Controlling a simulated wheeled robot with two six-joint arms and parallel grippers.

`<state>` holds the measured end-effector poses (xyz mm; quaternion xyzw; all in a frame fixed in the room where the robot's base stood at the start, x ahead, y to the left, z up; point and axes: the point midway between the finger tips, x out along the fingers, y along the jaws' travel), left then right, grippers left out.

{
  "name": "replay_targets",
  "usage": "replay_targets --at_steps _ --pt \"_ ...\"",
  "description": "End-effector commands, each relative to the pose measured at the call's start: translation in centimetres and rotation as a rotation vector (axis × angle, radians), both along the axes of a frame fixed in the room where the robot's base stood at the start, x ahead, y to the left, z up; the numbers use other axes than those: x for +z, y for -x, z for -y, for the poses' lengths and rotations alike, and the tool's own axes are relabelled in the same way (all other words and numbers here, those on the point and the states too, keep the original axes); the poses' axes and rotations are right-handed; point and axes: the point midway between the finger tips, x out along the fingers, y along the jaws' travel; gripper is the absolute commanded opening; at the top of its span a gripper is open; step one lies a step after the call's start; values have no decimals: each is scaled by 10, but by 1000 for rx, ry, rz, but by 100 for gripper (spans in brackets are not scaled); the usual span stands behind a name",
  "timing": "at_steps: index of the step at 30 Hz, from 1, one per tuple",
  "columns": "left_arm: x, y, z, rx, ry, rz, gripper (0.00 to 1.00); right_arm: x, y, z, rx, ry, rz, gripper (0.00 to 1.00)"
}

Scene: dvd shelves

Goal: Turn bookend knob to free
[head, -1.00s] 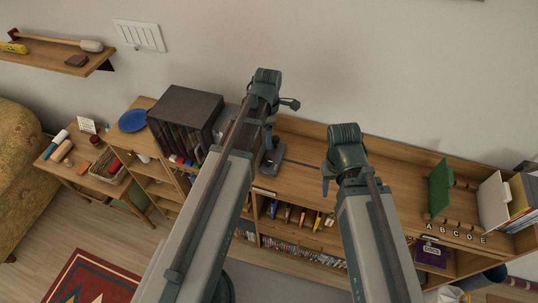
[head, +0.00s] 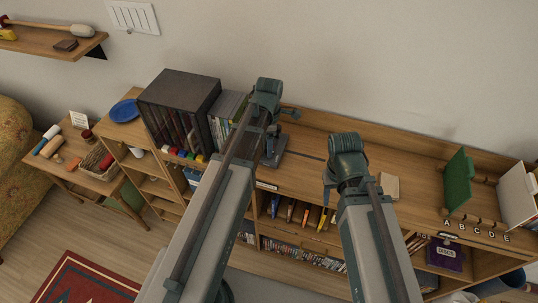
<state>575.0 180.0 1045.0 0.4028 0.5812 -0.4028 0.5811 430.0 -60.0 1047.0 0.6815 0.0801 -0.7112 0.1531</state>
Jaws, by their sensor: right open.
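A dark grey metal bookend (head: 275,150) stands on the wooden shelf top, partly hidden behind my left arm. A thin dark slot runs right from it along the board. Its knob is too small or too hidden to make out. My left gripper (head: 289,113) is above and close to the bookend; its jaws cannot be made out, nor whether it touches. My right gripper (head: 328,190) is open and empty, pointing down over the shelf top to the right of the bookend.
A black case (head: 180,105) and a row of DVD cases (head: 228,112) stand left of the bookend. A green panel (head: 458,180) and letter dividers A to E (head: 475,228) are at the right. A pale flat item (head: 388,185) lies beside my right wrist. The shelf top between is mostly clear.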

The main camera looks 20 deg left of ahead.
Motion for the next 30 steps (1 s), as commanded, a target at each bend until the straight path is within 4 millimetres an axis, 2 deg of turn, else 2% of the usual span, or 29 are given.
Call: replay_targets --at_steps 1,6,16,17,28,30 --pt "-14 0 0 0 0 0 72 -14 0 0 1 0 0 50" --pt "-27 0 0 0 0 0 72 -27 0 0 1 0 0 50" --pt "-27 0 0 0 0 0 72 -27 0 0 1 0 0 50" --pt "-27 0 0 0 0 0 68 -27 0 0 1 0 0 50" --pt "-27 0 0 0 0 0 2 -27 0 0 1 0 0 50" --pt "-27 0 0 0 0 0 0 -27 0 0 1 0 0 50"
